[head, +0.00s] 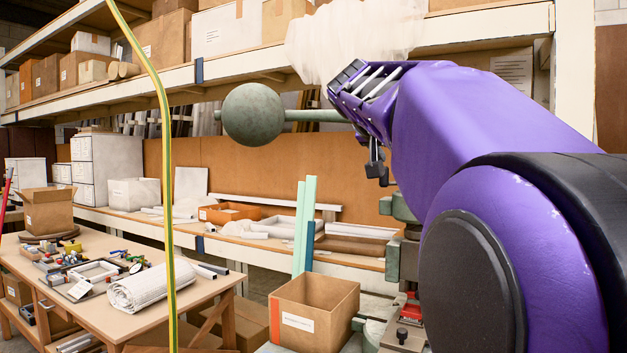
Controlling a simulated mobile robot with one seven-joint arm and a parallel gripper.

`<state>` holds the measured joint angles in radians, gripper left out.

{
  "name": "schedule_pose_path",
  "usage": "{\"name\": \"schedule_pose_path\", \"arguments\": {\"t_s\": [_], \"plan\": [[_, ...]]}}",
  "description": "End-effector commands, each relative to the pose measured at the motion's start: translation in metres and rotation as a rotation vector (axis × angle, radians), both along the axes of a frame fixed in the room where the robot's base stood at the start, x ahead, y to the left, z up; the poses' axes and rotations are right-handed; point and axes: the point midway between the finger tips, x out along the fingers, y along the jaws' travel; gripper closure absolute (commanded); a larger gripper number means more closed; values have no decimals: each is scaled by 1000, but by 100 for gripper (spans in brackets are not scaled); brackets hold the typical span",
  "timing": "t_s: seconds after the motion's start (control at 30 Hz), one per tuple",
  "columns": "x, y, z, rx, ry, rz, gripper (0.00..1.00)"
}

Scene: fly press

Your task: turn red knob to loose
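The fly press shows in part behind my purple arm. Its round green weight (252,114) sits on a bar at the upper left of the arm. A small red part (411,307) shows low on the press beside my arm, with a black knob-like piece (402,335) below it. I cannot tell whether this red part is the red knob. My gripper (377,174) hangs with its dark fingers downward, well above the red part and apart from it. The fingers are small and seen at an angle, so their opening is unclear. My arm hides much of the press.
An open cardboard box (314,310) stands left of the press base. A wooden table (125,325) with tools and a white roll (151,287) is at the left. Shelves with boxes line the back. A yellow-green strip (167,200) runs vertically in the left foreground.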

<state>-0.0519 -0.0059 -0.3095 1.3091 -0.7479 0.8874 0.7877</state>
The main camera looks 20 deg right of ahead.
Motion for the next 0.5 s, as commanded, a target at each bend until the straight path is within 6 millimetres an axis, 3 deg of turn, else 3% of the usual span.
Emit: {"name": "schedule_pose_path", "arguments": {"t_s": [0.17,0.5], "plan": [[11,-14,-5,1,4,-2,32],[55,-66,-31,1,5,-4,32]]}}
